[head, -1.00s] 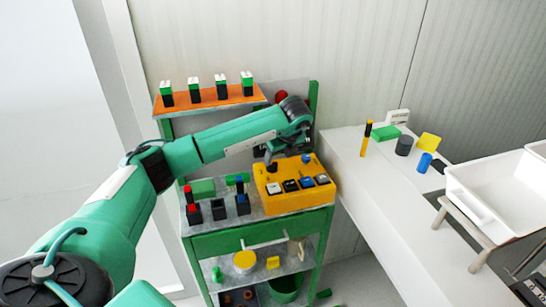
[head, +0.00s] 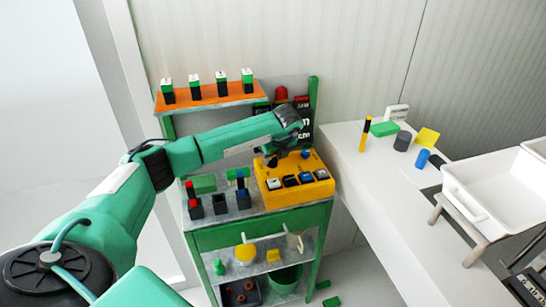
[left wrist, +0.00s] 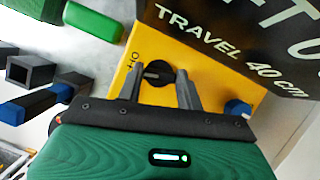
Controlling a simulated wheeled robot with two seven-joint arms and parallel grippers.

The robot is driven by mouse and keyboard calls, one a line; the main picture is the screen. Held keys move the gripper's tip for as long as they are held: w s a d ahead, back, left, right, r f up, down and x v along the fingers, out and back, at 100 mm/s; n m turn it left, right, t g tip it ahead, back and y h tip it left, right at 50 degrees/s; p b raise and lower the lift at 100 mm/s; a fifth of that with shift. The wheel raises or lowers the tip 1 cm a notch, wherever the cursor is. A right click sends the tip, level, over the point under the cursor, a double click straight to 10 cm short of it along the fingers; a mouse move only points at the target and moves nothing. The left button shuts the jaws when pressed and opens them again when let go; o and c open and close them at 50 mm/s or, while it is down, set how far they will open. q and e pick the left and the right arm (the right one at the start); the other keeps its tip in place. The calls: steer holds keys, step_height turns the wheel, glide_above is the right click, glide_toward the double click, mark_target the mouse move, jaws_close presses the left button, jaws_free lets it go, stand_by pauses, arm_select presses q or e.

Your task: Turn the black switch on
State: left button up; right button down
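The yellow control box (head: 272,196) stands on the grey and green bench. In the left wrist view, a round black switch (left wrist: 165,83) with a grey bar across it sits on the yellow box face (left wrist: 205,62), beside small printed marks. My left gripper (left wrist: 160,48) is open, with one finger on each side of the black switch; contact cannot be told. In the head view my left gripper (head: 273,160) is at the back left of the box, mostly hidden by its wrist, and hides the switch. My right gripper is not in view.
A blue knob (head: 305,154) is at the box's back, with several rocker buttons in front. Black square holders (head: 219,204) stand left of the box. A dark lettered sign (left wrist: 240,38) is close behind the gripper. An orange shelf (head: 210,97) is above.

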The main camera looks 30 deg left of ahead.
arm_select(q)
steer(key=shift+f+b, duration=0.1)
steer(key=shift+b, duration=0.2)
steer(key=n+b, duration=0.1)
steer(key=n, duration=0.1)
steer(key=n+g+b, duration=0.1)
steer(key=n, duration=0.1)
steer(key=shift+w+d+g+b, duration=0.1)
steer(key=shift+w+g+b, duration=0.05)
steer(key=shift+g+b, duration=0.15)
steer(key=shift+n+g+b, duration=0.4)
steer(key=shift+n+b, duration=0.1)
steer(key=shift+n, duration=0.6)
steer(key=shift+w+n+g+b, duration=0.1)
steer(key=shift+n+g+b, duration=0.35)
steer(key=shift+n, duration=1.05)
steer(key=o, duration=1)
steer(key=shift+r, duration=0.2)
